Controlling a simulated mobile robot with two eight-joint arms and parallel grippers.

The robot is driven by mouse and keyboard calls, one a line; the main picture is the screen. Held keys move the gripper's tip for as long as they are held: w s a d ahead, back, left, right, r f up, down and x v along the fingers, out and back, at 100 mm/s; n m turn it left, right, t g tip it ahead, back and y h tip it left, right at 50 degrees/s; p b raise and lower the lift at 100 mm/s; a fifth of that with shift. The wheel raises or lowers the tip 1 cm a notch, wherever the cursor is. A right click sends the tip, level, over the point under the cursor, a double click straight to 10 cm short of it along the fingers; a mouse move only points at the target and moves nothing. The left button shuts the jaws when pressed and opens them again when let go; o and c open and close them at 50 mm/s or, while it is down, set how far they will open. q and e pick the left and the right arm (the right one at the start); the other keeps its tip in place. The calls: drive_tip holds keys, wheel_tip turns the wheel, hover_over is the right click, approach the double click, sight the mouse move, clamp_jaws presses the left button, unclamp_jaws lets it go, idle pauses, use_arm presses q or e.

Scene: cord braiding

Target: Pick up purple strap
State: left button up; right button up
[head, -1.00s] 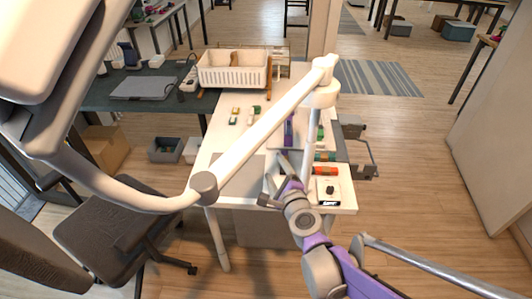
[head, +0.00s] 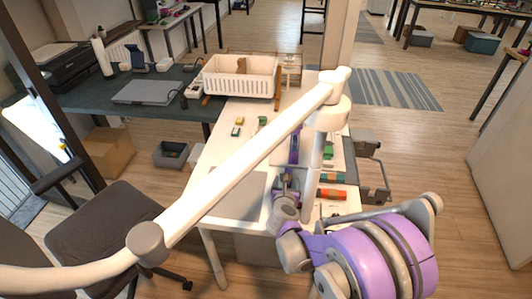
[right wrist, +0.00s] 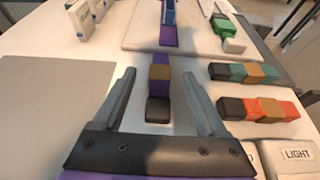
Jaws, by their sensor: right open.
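The purple strap (right wrist: 161,60) lies on the table in the right wrist view, with a tan band and a dark block at its near end. My right gripper (right wrist: 159,76) is open, with one finger on each side of the strap's near end and visible gaps between. My left gripper is not in view.
A white jointed pole (head: 240,150) crosses the head view above the table. Two rows of coloured blocks (right wrist: 246,73) (right wrist: 258,109) lie right of the strap. A box marked LIGHT (right wrist: 293,158) is at the lower right. A grey mat (right wrist: 50,95) lies left.

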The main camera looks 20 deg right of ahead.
drive_tip(key=x, duration=0.5)
drive_tip(key=shift+w+d+r, duration=0.1)
drive_tip(key=shift+w+r, duration=0.05)
drive_tip(key=shift+w, duration=0.1)
clamp_jaws()
